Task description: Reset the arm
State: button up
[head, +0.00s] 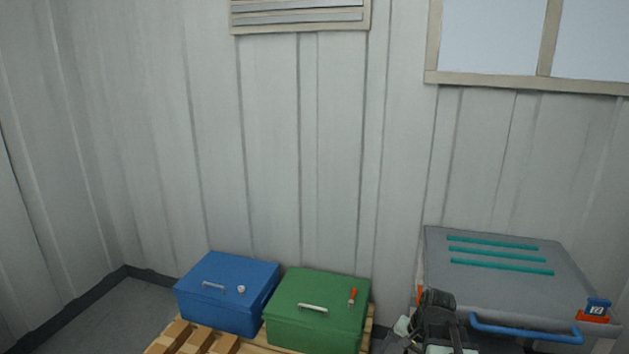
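My arm shows at the bottom right in the head view, with the dark part that looks like my gripper (436,312) in front of the left side of the grey chest. Its fingertips cannot be made out, so I cannot tell whether it is open or shut. Nothing is visibly held. Whether it touches the chest cannot be told. The rest of the arm is cut off by the lower edge.
A grey chest (500,285) with teal strips and a blue handle (525,334) stands at right. A blue box (228,290) and a green box (318,308) stand on a wooden pallet (165,345). Corrugated walls rise behind. Floor (100,310) is bare at left.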

jog(key=s+a+f+n+g+h+b, duration=0.25)
jog(key=s+a+n, duration=0.25)
jog(key=a+n, duration=0.3)
notch_tip(320, 180, up, 14)
jog(key=a+p, duration=0.1)
jog(key=p, duration=1.4)
jog(key=shift+w+m, duration=0.15)
jog(key=shift+m, duration=0.15)
jog(key=shift+t, duration=0.25)
